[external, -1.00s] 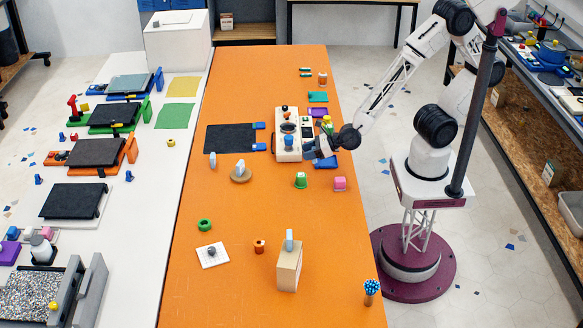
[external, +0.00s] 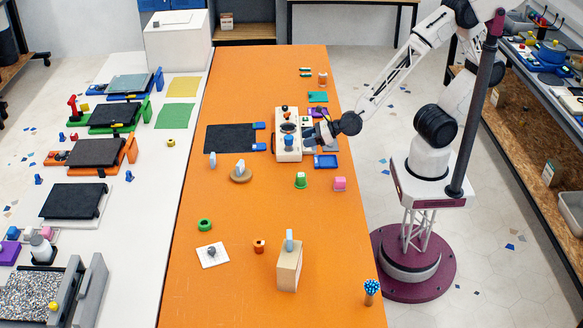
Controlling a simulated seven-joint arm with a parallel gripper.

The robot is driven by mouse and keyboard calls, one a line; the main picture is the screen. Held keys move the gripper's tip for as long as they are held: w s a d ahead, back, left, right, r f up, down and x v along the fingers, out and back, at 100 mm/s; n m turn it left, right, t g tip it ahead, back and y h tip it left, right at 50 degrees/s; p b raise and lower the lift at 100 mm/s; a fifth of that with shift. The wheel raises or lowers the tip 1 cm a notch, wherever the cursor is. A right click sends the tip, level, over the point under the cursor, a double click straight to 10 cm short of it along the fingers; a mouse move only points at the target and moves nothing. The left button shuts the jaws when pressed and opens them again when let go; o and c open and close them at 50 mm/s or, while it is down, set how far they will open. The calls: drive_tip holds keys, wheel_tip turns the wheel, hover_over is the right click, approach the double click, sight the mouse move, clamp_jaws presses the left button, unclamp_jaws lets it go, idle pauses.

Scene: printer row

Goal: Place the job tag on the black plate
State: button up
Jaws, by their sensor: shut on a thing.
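The black plate (external: 230,138) lies flat on the orange table, left of the white control box, with two blue tabs at its right edge. My gripper (external: 309,141) is just right of the white box, a little above the table. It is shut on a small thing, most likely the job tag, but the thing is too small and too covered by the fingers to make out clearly. The black plate is bare, and my gripper is apart from it.
The white box (external: 288,153) with knobs stands between my gripper and the black plate. A blue tray (external: 326,161) lies just below my gripper in the picture. A round stand (external: 241,175) and green (external: 300,181) and pink (external: 339,184) pieces are nearer the front.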

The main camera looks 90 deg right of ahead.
wheel_tip(320, 180, up, 4)
drive_tip(key=m+g+h, duration=0.4)
drive_tip(key=m+h, duration=0.5)
hover_over(238, 135)
wheel_tip(238, 135, down, 4)
drive_tip(key=shift+a+f+h, duration=0.15)
drive_tip(key=shift+f+h, duration=0.15)
drive_tip(key=shift+f, duration=0.15)
idle(0.3)
drive_tip(key=shift+f, duration=3.1)
drive_tip(key=shift+f, duration=0.1)
drive_tip(key=shift+f, duration=1.8)
